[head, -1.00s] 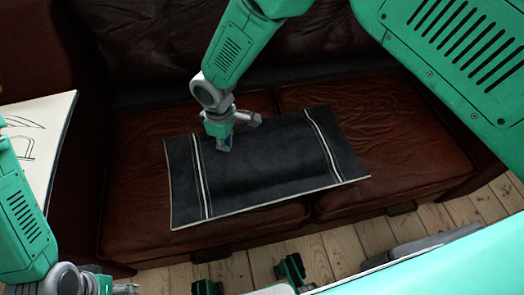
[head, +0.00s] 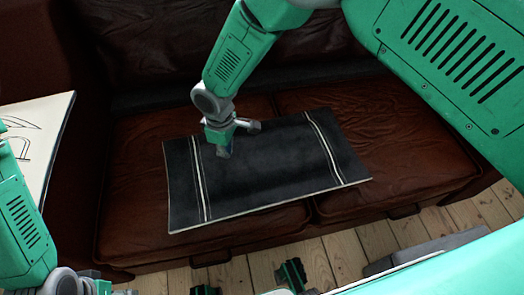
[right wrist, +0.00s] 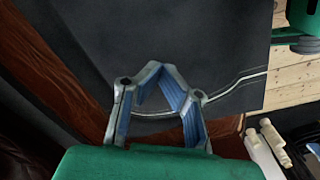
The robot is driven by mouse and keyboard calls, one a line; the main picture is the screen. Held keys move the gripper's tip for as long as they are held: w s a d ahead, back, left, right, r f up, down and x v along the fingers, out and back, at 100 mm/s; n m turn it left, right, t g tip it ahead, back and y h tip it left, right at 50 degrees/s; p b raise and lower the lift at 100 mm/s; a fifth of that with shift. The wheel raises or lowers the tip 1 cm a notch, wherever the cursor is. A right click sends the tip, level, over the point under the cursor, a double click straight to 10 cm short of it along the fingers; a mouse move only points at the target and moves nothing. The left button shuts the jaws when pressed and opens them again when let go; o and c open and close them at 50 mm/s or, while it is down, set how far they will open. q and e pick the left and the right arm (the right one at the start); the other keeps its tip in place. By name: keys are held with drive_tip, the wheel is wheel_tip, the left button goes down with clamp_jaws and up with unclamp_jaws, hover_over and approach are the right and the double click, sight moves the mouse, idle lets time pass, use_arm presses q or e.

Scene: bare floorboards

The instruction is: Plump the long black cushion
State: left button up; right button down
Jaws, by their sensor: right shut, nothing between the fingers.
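The long black cushion (head: 265,160) lies flat on the seat of a brown leather sofa. It has a pair of pale stripes near each end and a pale edge. My right gripper (head: 224,152) is over its left part, just right of the left stripes, with fingers pointing down. I cannot tell whether the tips touch the cloth. In the right wrist view the fingers (right wrist: 158,72) have blue pads and meet with nothing between them; the dark cushion (right wrist: 200,35) spreads beyond them. My left arm shows at the lower left; its gripper is out of frame.
The brown sofa (head: 135,190) has two seat cushions and a high back behind the black cushion. A pale panel with a line drawing (head: 38,140) stands at the left.

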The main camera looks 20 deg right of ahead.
drive_tip(key=shift+f+b, duration=0.4)
drive_tip(key=shift+f, duration=0.4)
drive_tip(key=shift+r, duration=0.1)
wheel_tip(320, 180, up, 4)
drive_tip(key=p, duration=0.3)
drive_tip(key=shift+p, duration=0.3)
wheel_tip(320, 180, up, 6)
drive_tip(key=p, duration=0.4)
drive_tip(key=shift+p, duration=0.4)
